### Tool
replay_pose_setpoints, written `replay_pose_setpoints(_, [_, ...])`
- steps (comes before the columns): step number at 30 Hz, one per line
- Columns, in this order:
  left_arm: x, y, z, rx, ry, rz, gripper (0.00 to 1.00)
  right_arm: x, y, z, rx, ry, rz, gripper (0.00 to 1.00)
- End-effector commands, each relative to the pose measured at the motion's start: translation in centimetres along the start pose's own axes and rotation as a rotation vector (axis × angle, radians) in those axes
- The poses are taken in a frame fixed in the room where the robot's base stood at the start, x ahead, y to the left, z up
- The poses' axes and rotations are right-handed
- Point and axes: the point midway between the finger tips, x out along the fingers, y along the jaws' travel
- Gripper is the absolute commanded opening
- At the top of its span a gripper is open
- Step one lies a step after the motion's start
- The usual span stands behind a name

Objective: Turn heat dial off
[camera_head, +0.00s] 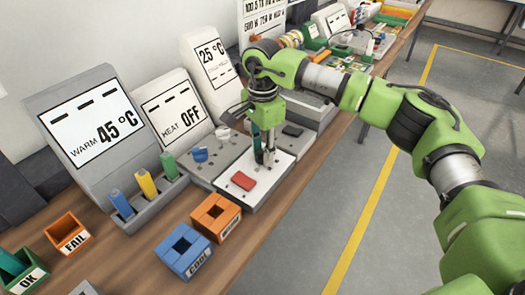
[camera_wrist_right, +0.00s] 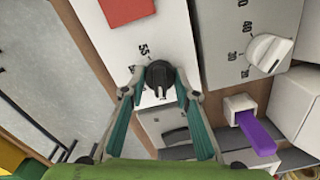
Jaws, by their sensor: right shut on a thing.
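A black dial (camera_wrist_right: 159,75) sits on a white panel (camera_wrist_right: 172,35) marked with numbers such as 55 in the right wrist view. My right gripper (camera_wrist_right: 158,88) is shut on this dial, with one green finger on each side of it. In the head view my right gripper (camera_head: 265,158) points straight down at the white panel (camera_head: 282,164), and its fingers mostly hide the dial. A red block (camera_head: 243,181) lies on the panel's near part. A display (camera_head: 174,112) reads "HEAT OFF". My left gripper is not in view.
A grey panel with a white dial (camera_wrist_right: 268,53) is beside the gripper. A display (camera_head: 90,125) reads "WARM 45 °C". Blue "COOL" (camera_head: 184,250) and orange (camera_head: 216,216) boxes stand near the bench's front edge. Orange "FAIL" (camera_head: 67,234) and green "OK" (camera_head: 25,277) bins are at left.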

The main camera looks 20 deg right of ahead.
Motion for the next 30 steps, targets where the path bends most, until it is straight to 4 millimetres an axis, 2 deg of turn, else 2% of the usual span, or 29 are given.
replay_pose_setpoints(9, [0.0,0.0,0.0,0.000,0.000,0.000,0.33,-0.2,-0.1,0.0,-0.003,0.001,-0.005,0.07])
replay_pose_setpoints(10, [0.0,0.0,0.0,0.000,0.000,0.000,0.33,-0.2,-0.1,0.0,-0.003,0.001,-0.005,0.36])
replay_pose_setpoints(11, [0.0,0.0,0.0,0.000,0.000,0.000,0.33,-0.2,-0.1,0.0,-0.002,0.001,-0.005,0.44])
replay_pose_setpoints(12, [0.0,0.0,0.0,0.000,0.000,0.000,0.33,-0.2,-0.1,0.0,-0.002,0.001,-0.005,0.45])
replay_pose_setpoints(23, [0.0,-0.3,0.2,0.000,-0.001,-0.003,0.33,-0.4,-0.1,0.0,-0.001,0.001,-0.002,0.45])
replay_pose_setpoints(26, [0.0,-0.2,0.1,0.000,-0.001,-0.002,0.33,-1.4,-0.1,0.0,-0.001,0.002,-0.003,0.45])
replay_pose_setpoints(30, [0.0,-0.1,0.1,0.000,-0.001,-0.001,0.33,-4.1,-0.1,0.0,-0.001,0.002,-0.005,0.45])
